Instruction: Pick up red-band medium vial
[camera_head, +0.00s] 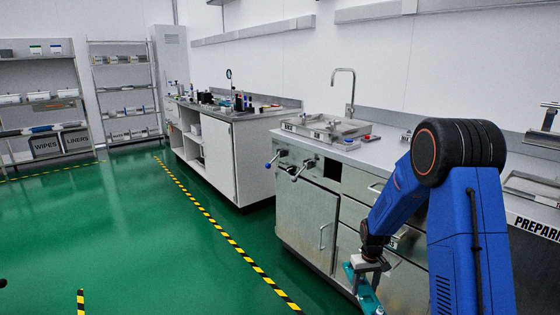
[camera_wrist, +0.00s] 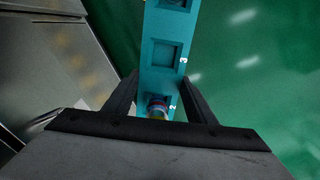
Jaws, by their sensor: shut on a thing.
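My gripper (camera_wrist: 162,76) is shut on a teal rack (camera_wrist: 160,75) with numbered square slots, one finger along each long side. Slot 3 looks empty. A small vial (camera_wrist: 157,106) with reddish and blue bands sits at slot 2, between the fingers and close to the palm. Its lower part is hidden and its size is unclear. In the head view my gripper (camera_head: 371,264) is low in front of the counter. The teal rack (camera_head: 364,290) shows beneath it, over the green floor, cut by the frame's lower edge.
A steel sink counter (camera_head: 308,213) with drawers and handles stands close beside my arm. A second bench (camera_head: 222,155) with small items on top is farther back. Shelves (camera_head: 125,92) stand at the far left. The green floor (camera_head: 140,230) with striped tape is clear on the left.

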